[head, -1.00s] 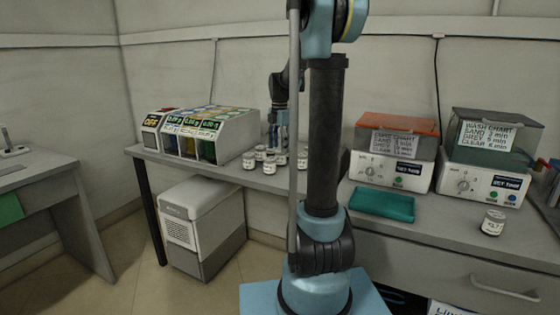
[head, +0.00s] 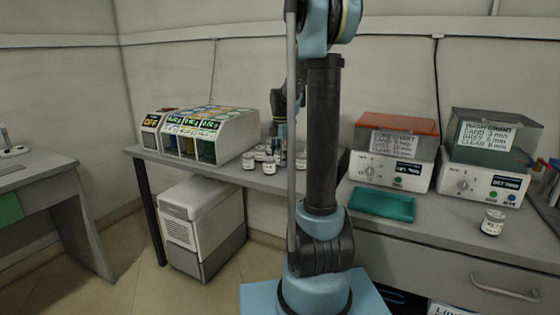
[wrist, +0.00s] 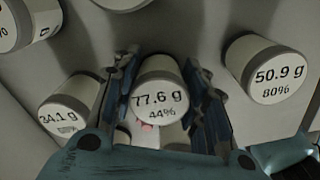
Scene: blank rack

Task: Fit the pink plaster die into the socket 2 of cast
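My gripper (wrist: 160,105) is open in the wrist view, with its dark toothed fingers to either side of a white jar labelled 77.6 g, 44% (wrist: 160,90). Narrow gaps seem to show between the fingers and the jar; I cannot tell whether either touches it. A small pink patch (wrist: 147,127) shows just below this label, mostly hidden; I cannot tell whether it is the pink die. In the head view my gripper (head: 280,150) is low among the jars at the bench's back, partly hidden by my arm. I cannot make out the cast or its socket 2.
Jars labelled 34.1 g (wrist: 70,105) and 50.9 g (wrist: 262,70) stand close on either side. A white dispenser (head: 232,138) is left of the jars. A teal tray (head: 382,204), two boxy machines (head: 390,170) and a lone jar (head: 492,222) are on the right bench.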

